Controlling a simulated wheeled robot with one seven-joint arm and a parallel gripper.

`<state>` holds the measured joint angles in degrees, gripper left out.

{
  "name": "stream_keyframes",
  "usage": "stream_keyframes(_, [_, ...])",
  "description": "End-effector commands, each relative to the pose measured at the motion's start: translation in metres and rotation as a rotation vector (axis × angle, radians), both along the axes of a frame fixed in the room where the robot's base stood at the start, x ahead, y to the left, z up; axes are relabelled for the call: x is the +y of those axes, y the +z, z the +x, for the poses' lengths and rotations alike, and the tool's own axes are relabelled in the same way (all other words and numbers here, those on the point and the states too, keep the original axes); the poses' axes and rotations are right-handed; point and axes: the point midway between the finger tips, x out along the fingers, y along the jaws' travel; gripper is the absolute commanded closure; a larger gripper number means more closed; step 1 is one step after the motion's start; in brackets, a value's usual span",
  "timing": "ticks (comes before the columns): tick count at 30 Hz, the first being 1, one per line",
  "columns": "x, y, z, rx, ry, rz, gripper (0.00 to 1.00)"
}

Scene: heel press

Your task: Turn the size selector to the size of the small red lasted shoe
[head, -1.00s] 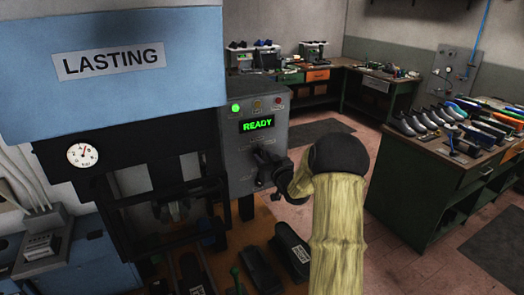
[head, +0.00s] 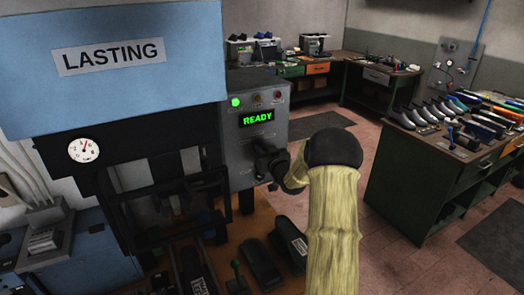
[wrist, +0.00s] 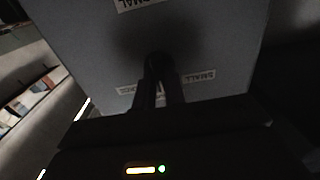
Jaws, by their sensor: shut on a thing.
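The size selector is a dark knob (wrist: 158,62) on the grey control box (head: 240,160), right of the press. My gripper (wrist: 158,90) is shut on the knob in the wrist view; it also shows as a dark shape at the box in the head view (head: 268,163). In the wrist view a SMALL label (wrist: 198,76) is right of the fingers, a partly covered label (wrist: 127,89) is left, and one ending in MAL (wrist: 140,4) is above. The knob's pointing direction is too dark to tell. I cannot make out the small red lasted shoe.
The blue LASTING press (head: 110,60) stands at left with a gauge (head: 83,149). The box's screen (head: 257,118) reads READY, with a green lamp (head: 236,102) lit. A green bench (head: 420,180) with several shoes stands at right.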

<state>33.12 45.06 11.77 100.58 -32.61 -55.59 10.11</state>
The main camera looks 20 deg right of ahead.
Motion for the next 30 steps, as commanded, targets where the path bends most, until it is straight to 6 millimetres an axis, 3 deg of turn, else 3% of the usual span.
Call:
stream_keyframes(14, [0.0010, -0.0057, 0.0000, -0.009, 0.000, -0.169, 1.00])
stream_keyframes(30, [0.0028, -0.0067, -0.0002, -0.022, -0.001, -0.551, 1.00])
